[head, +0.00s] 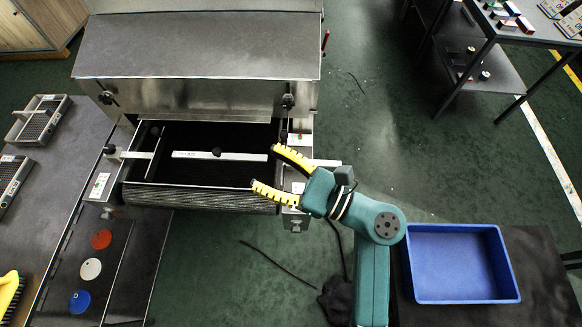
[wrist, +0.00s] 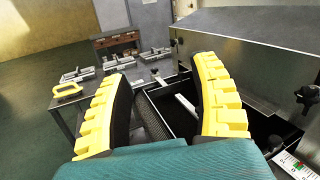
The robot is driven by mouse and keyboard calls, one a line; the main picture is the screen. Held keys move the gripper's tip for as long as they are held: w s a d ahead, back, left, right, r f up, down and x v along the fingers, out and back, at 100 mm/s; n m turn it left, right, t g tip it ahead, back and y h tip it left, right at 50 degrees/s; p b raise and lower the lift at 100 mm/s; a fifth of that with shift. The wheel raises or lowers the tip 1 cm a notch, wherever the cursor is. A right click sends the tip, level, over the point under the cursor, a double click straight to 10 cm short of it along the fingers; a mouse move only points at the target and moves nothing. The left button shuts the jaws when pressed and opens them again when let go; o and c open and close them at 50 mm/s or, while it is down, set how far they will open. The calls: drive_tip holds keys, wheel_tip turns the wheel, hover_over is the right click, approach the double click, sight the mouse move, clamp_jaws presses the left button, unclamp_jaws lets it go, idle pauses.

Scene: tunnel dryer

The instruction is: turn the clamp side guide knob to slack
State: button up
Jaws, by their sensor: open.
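The dryer's infeed (head: 200,200) has a dark belt bed. A pale metal bar (head: 245,157) lies across it with a small dark knob (head: 216,152) at its middle. A thin side guide (head: 155,152) runs at the left, with a rod leading to a dark knob (head: 109,149) on the left frame. I cannot tell which knob is the clamp side guide knob. My gripper (head: 264,166) is open and empty, its yellow fingers over the right side of the infeed, pointing left. In the wrist view the pale bar (wrist: 186,104) shows between the open fingers (wrist: 162,70).
Dark hood knobs (head: 106,97) (head: 288,101) stick out above the infeed. A bench at left holds grey trays (head: 40,120) and red, white and blue discs (head: 91,268). A blue bin (head: 455,262) stands at right. The metal hood (head: 200,45) rises behind the infeed.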

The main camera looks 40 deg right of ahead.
drive_tip(key=s+d+f+m+h+b, duration=0.35)
drive_tip(key=d+f+b, duration=0.3)
drive_tip(key=f, duration=0.45)
drive_tip(key=s+d+f+m+h+b, duration=0.2)
drive_tip(key=s+d+f+h+b, duration=0.35)
drive_tip(key=f, duration=0.55)
drive_tip(key=shift+y, duration=0.9)
drive_tip(key=w+b, duration=0.1)
drive_tip(key=w, duration=0.4)
drive_tip(key=w+d+b, duration=0.1)
drive_tip(key=w+b, duration=0.1)
drive_tip(key=w, duration=0.4)
drive_tip(key=w+d+b, duration=0.1)
drive_tip(key=w, duration=0.5)
drive_tip(key=shift+d+r+b, duration=0.15)
drive_tip(key=shift+d+b, duration=0.1)
drive_tip(key=shift+b, duration=0.15)
drive_tip(key=shift+c, duration=0.3)
